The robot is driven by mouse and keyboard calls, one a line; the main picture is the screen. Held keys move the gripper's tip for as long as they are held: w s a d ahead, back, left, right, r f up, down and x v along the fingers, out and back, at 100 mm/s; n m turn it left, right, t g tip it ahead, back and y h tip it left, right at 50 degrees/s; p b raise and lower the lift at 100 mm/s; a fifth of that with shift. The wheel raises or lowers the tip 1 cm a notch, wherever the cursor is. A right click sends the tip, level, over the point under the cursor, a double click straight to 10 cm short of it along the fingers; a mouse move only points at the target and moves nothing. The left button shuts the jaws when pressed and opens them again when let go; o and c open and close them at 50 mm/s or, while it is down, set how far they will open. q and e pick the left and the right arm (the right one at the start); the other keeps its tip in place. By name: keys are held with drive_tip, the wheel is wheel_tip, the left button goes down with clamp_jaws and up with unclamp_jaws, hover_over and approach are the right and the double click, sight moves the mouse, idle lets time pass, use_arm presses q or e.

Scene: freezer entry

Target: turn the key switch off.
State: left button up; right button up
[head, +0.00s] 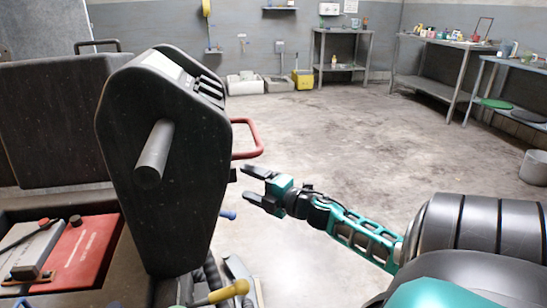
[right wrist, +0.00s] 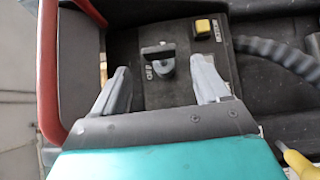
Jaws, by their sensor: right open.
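The key switch (right wrist: 157,52) shows in the right wrist view as a dark key handle with a pale round part, set on a dark panel (right wrist: 188,18) with pale lettering beside it. My right gripper (head: 249,184) is open and empty, its fingers pointing at the dark machine (head: 170,215) in the head view. In the right wrist view its two fingertips (right wrist: 160,65) are on the left and right of the key, with gaps on both sides. I cannot tell the depth between fingers and key. The head view does not show the key. My left gripper is not in view.
A yellow button (right wrist: 203,26) sits right of the key. A red rail (right wrist: 52,70) runs at the left, also seen in the head view (head: 252,139). A corrugated dark hose (right wrist: 270,50) and a yellow-handled lever (head: 228,292) are nearby. Open floor (head: 330,130) lies beyond.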

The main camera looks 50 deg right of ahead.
drive_tip(key=s+p, duration=0.1)
drive_tip(key=s, duration=0.6)
drive_tip(key=shift+s+d, duration=0.2)
drive_tip(key=shift+d, duration=0.1)
